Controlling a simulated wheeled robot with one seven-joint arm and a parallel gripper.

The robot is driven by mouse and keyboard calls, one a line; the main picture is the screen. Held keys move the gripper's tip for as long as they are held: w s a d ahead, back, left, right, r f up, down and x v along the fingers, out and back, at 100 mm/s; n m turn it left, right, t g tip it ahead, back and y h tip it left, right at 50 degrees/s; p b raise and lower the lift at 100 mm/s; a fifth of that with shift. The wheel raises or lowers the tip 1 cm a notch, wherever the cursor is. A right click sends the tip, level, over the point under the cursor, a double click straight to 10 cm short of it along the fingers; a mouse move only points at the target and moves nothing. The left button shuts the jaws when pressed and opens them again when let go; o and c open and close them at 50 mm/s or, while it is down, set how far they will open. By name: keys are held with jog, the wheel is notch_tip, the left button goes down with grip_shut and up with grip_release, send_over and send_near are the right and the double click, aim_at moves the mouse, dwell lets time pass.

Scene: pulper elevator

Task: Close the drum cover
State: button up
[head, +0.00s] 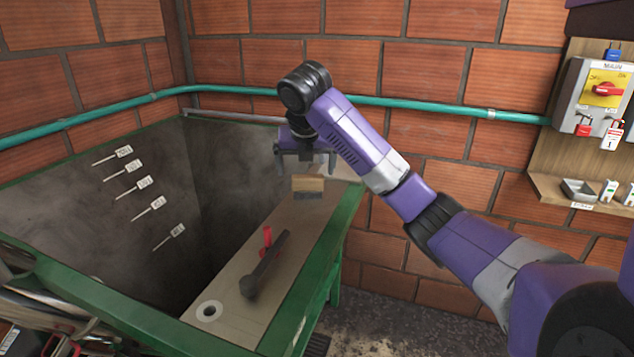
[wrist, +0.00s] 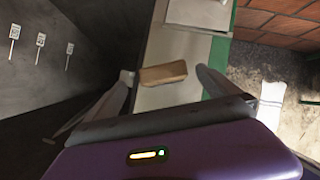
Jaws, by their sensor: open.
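I cannot pick out the drum cover with certainty in either view. A pale box-like panel (wrist: 198,14) shows at the top of the wrist view, past my gripper; I cannot tell if it is the cover. In the head view my arm hides part of that end. My gripper (head: 306,166) is open and empty above the far part of the tan ledge (head: 232,277). A wooden-backed brush (head: 308,184) lies below it. In the wrist view the brush (wrist: 163,73) shows between the spread fingers, apparently below them.
The deep grey hopper (head: 95,230) with a green rim is left of the ledge. A dark-handled tool (head: 265,265), a red item (head: 267,237) and a white ring (head: 209,310) lie on the ledge. A switch box (head: 597,95) and padlocks hang at right. Brick walls stand behind.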

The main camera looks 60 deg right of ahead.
aim_at(307, 176)
jog(key=x, duration=0.3)
jog(key=shift+s+d+f, duration=0.15)
jog(key=shift+s+d, duration=0.05)
jog(key=shift+d, duration=0.1)
jog(key=shift+p+x, duration=0.7)
jog(key=shift+x, duration=1.5)
jog(key=shift+w+a, duration=0.1)
jog(key=shift+a, duration=0.05)
jog(key=c, duration=1.6)
notch_tip(307, 176, up, 20)
jog(key=shift+b, duration=0.65)
